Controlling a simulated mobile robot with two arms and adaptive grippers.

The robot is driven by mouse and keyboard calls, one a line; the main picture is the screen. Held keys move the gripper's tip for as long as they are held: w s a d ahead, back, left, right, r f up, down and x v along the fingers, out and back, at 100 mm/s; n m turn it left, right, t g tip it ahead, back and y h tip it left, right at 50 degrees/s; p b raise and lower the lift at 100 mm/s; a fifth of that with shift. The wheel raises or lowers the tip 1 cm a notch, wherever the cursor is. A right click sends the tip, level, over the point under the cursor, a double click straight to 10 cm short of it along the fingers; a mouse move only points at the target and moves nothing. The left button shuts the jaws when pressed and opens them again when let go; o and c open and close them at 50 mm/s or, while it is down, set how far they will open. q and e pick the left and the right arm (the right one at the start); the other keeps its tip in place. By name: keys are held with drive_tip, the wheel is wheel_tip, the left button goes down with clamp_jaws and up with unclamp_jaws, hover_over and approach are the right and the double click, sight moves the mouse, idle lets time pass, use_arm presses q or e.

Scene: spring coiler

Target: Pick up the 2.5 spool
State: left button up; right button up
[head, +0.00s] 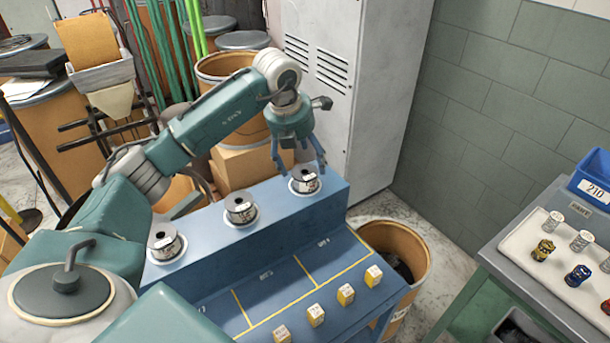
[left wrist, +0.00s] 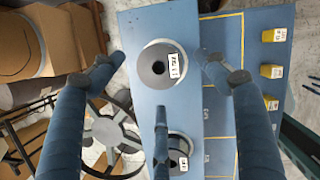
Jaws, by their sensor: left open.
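Three spools with white labels sit in a row on the raised blue ledge of the bench (head: 355,238): a right spool (head: 304,185), a middle spool (head: 239,212) and a left spool (head: 164,244). The label numbers are too small to read surely. My left gripper (head: 299,162) is open, fingers pointing down, just above the right spool. In the left wrist view the gripper (left wrist: 160,68) has its fingers spread around that spool (left wrist: 153,75), with nothing held. Another spool (left wrist: 176,157) shows partly behind the near finger. My right gripper is not seen.
The lower bench top has yellow lines and several small yellow-and-white blocks (head: 346,294). A side table with a white tray (head: 560,262) of small parts and a blue bin (head: 594,176) is at right.

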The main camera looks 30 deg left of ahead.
sight(305, 171)
use_arm(q)
drive_tip(key=shift+f, duration=0.3)
drive_tip(key=p+x, duration=0.2)
drive_tip(key=x, duration=0.2)
drive_tip(key=shift+a+f+p, duration=0.15)
drive_tip(key=shift+f+p, duration=0.15)
drive_tip(key=shift+p, duration=0.05)
drive_tip(key=shift+w+f, duration=0.15)
drive_tip(key=shift+f, duration=0.25)
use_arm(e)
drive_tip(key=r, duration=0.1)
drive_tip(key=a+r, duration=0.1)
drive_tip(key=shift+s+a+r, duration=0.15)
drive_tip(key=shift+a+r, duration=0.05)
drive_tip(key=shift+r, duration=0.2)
use_arm(q)
drive_tip(key=shift+c, duration=0.5)
drive_tip(key=c, duration=1.3)
drive_tip(key=shift+w+r, duration=0.1)
drive_tip(key=shift+c, duration=0.6)
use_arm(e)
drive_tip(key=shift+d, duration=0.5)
